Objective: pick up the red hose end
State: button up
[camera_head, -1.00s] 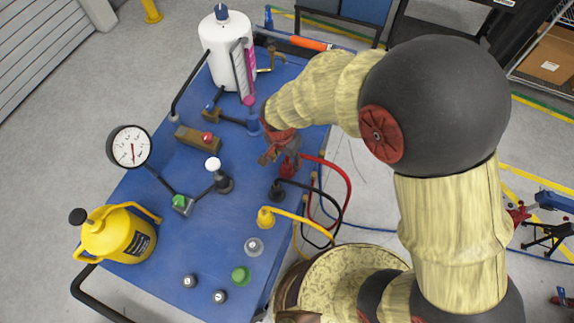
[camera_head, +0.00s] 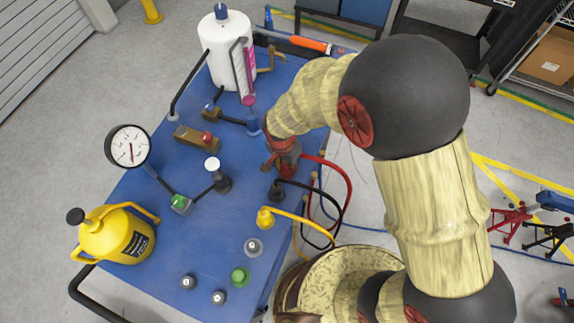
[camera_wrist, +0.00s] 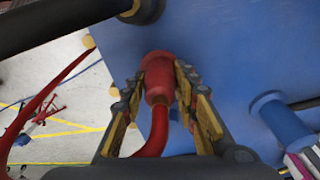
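The red hose end (camera_wrist: 158,79) is a round red fitting with a red hose (camera_wrist: 155,130) bending off it, seen in the wrist view against the blue table. My gripper (camera_wrist: 160,76) is open, with one finger on each side of the fitting. Narrow gaps show beside the fitting's lower part; contact at the fingertips cannot be told. In the head view my gripper (camera_head: 283,160) is over the right edge of the blue table (camera_head: 222,245), largely hiding the hose end. The red hose (camera_head: 340,175) loops off to the right.
Black (camera_head: 318,192) and yellow (camera_head: 295,217) hoses leave the same table edge, nearer the front. A blue fitting (camera_wrist: 283,122) stands right of my gripper in the wrist view. A black bar (camera_wrist: 60,22) crosses its upper left. A white tank (camera_head: 226,52) stands at the back.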

jog(key=c, duration=0.6)
grip_shut()
jog(key=shift+r, duration=0.5)
notch_tip(320, 180, up, 2)
jog(key=shift+w+r+p, duration=0.1)
jog(key=shift+r+p, duration=0.05)
jog(key=shift+p, duration=0.15)
jog(key=s+a+r+p, duration=0.1)
jog(key=s+a+r, duration=0.2)
jog(key=s+r, duration=0.6)
jog(key=s, duration=0.4)
jog(key=shift+s+a+r, duration=0.35)
jog(key=shift+a, duration=0.05)
